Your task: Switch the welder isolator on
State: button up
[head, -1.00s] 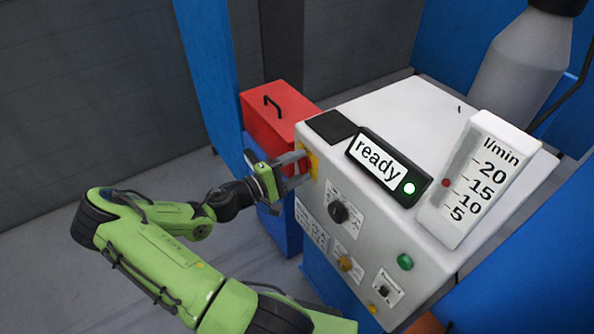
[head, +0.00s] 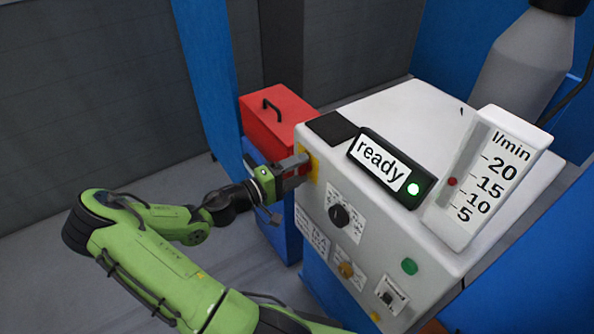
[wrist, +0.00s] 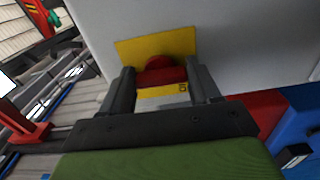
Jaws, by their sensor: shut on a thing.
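The welder isolator is a red rotary handle on a yellow plate on the welder's front panel, at its upper left. In the wrist view the red handle (wrist: 165,72) sits between my two fingers, with the yellow plate (wrist: 130,50) behind it. My gripper (head: 298,172) is at the plate and shut on the handle; it also shows in the wrist view (wrist: 162,88). In the head view the fingers partly hide the handle, and a strip of the yellow plate (head: 314,166) shows. The ready display (head: 383,162) has a lit green lamp (head: 413,189).
The white welder (head: 385,105) carries a flow gauge (head: 490,180). A gas cylinder (head: 520,60) stands behind.

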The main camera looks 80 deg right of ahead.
jog(key=shift+f, duration=0.1)
jog(key=o, duration=1.1)
jog(key=shift+c, duration=0.2)
jog(key=p+v, duration=0.2)
jog(key=v, duration=1.4)
